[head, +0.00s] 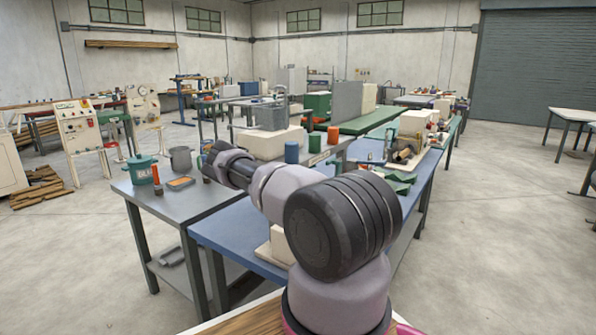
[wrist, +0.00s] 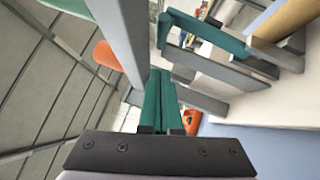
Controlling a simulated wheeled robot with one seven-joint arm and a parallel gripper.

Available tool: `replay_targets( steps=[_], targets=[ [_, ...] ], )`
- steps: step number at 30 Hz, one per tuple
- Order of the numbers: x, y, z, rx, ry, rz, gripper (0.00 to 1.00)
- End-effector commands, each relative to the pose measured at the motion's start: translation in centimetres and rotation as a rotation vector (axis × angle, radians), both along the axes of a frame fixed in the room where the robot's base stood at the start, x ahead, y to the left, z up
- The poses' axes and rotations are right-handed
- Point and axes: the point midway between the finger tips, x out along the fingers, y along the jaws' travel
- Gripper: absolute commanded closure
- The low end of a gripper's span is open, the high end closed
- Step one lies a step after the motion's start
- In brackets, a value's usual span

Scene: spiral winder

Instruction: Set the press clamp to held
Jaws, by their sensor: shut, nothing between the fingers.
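I cannot single out the press clamp with certainty in either view. In the wrist view, my gripper (wrist: 162,75) shows two teal fingers lying side by side, shut with nothing between them. Close by on the right is a teal-and-grey bar frame (wrist: 225,42), beside a pale block (wrist: 270,98). A long grey post (wrist: 122,35) runs close on the left of the fingers. I cannot tell whether the fingers touch any of these. In the head view, my arm reaches over the blue table, and its end hides the fingers.
In the head view, a grey bench (head: 165,205) holds a teal pot (head: 141,168) and a grey mug (head: 180,159). A blue bench (head: 235,232) lies under my arm, with a blue cylinder (head: 291,152) and orange cylinder (head: 333,135) behind.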

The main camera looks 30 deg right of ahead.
Motion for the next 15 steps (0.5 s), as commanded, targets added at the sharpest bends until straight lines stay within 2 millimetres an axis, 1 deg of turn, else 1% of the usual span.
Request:
replay_targets(
  steps=[1,3,9,15],
  targets=[
    [-0.5,-1.0,0.2,0.001,0.001,-0.003,1.0],
    [-1.1,-1.8,0.6,0.001,0.001,-0.003,1.0],
    [-3.3,-2.5,1.3,0.002,0.001,-0.001,1.0],
    [-4.1,-2.9,1.5,0.001,0.001,0.001,1.0]
  ],
)
